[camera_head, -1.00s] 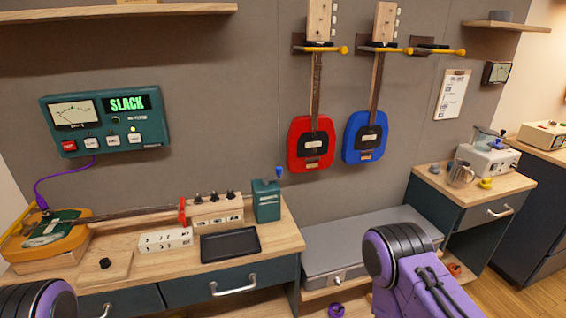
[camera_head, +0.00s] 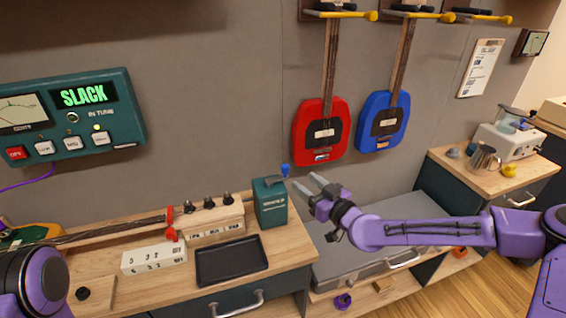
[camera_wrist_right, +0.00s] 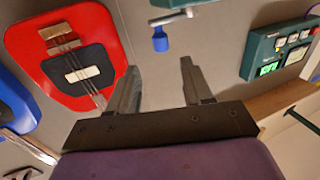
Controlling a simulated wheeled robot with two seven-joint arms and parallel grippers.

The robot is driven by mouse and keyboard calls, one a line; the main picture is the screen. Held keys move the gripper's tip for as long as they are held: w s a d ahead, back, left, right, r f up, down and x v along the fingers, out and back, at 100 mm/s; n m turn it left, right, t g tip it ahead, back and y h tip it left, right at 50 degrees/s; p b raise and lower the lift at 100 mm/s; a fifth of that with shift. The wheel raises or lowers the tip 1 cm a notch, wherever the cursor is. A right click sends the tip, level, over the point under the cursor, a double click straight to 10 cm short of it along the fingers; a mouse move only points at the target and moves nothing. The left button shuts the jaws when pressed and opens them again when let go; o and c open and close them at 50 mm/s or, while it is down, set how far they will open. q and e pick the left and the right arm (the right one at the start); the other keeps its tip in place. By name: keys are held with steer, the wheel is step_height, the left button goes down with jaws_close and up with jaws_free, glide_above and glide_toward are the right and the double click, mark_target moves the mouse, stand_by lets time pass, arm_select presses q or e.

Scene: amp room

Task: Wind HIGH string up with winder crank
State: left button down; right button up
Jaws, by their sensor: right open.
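The winder is a teal box (camera_head: 270,203) at the right end of the wooden bench, with a blue crank knob (camera_head: 285,170) at its upper right. In the right wrist view the blue knob (camera_wrist_right: 160,40) hangs from a metal crank arm, beyond the fingertips. My right gripper (camera_head: 307,182) is open and empty, just right of the knob and apart from it. It also shows in the right wrist view (camera_wrist_right: 159,72). A wooden block with three dark pegs (camera_head: 215,228) stands left of the winder. The wall tuner (camera_head: 72,115) reads SLACK. My left gripper is out of view.
A black tray (camera_head: 231,262) and a white numbered block (camera_head: 154,258) lie on the bench. A red guitar (camera_head: 310,150) and a blue guitar (camera_head: 370,140) hang on the wall. A grey case (camera_head: 345,262) lies low at the right, beneath my right arm.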

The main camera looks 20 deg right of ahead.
mark_target(288, 171)
steer(key=p+x, duration=0.1)
steer(key=x, duration=0.8)
steer(key=shift+w+a+f+p, duration=0.1)
steer(key=shift+w+a+p, duration=0.05)
steer(key=shift+p, duration=0.25)
jaws_close()
